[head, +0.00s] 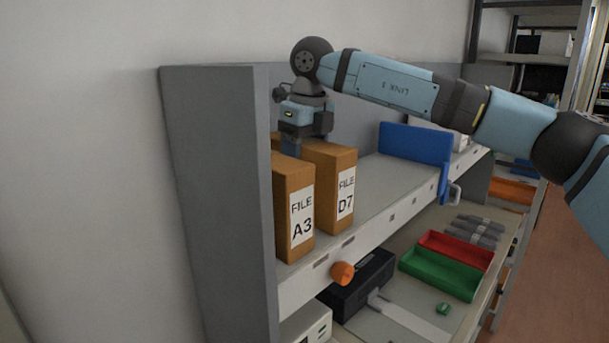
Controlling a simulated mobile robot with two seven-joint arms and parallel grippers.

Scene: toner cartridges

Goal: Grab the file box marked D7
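The file box marked D7 (332,184) is a brown upright box with a white label, standing on the shelf. A like box marked A3 (292,210) stands just left of and nearer than it. My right gripper (291,150) comes in from the right over both boxes and points down. Its fingers are at the top rear of the boxes, near the gap between A3 and D7. Their lower ends are hidden behind the A3 box, so I cannot tell whether they touch either box or how far apart they are. My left gripper is not in view.
A grey side panel (218,190) closes the shelf on the left. A blue divider (415,156) stands to the right, with bare shelf (385,182) between it and D7. Below are a red tray (455,249), a green tray (440,273) and an orange knob (342,273).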

